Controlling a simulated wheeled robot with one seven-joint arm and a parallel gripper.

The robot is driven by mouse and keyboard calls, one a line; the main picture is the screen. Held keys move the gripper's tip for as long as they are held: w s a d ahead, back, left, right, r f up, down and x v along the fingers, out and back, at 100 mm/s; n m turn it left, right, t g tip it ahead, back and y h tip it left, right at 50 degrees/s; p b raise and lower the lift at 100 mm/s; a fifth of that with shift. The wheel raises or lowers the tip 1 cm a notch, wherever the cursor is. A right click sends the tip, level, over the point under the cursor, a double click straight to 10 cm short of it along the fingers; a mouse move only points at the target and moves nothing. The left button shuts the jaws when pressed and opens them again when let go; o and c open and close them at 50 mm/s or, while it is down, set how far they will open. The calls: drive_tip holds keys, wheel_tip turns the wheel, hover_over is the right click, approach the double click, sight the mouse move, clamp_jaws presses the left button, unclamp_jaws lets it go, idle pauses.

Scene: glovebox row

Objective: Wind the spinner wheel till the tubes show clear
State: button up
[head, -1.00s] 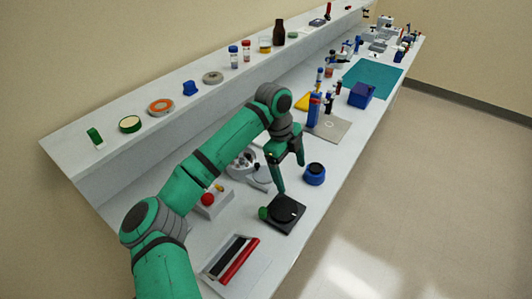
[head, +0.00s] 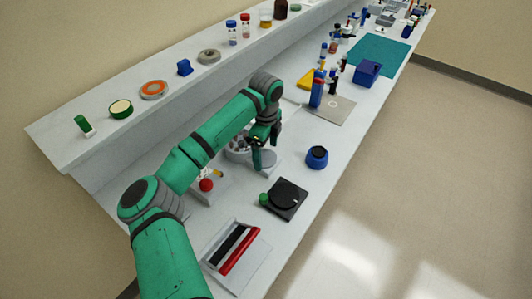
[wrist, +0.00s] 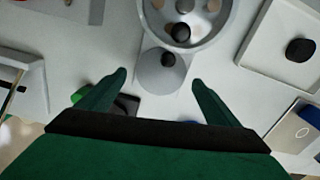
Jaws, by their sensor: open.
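The spinner is a round pale bowl (wrist: 212,40) with tubes and dark caps inside, at the top of the wrist view. In the head view the wheel (head: 270,160) and bowl (head: 232,154) are partly hidden behind my arm. My gripper (wrist: 159,76) is open and empty, its fingers either side of the wheel's near part in the wrist view. It also shows in the head view (head: 264,152), over the wheel. I cannot tell its height or whether it touches. How clear the tubes are cannot be told.
A black plate with a dial (head: 288,197) and green knob (head: 264,198) lies nearer the bench's front edge. A blue round pot (head: 317,157) is to the right. A box with a red button (head: 206,185) is to the left. A raised shelf runs behind.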

drive_tip(key=shift+f, duration=0.6)
drive_tip(key=shift+w, duration=0.1)
drive_tip(key=c, duration=1.1)
drive_tip(key=shift+o, duration=0.2)
drive_tip(key=shift+m, duration=0.3)
drive_tip(key=m, duration=0.6)
drive_tip(key=shift+a, duration=0.15)
drive_tip(key=m, duration=0.5)
drive_tip(key=shift+m, duration=0.3)
drive_tip(key=shift+s+a, duration=0.1)
drive_tip(key=shift+s, duration=0.1)
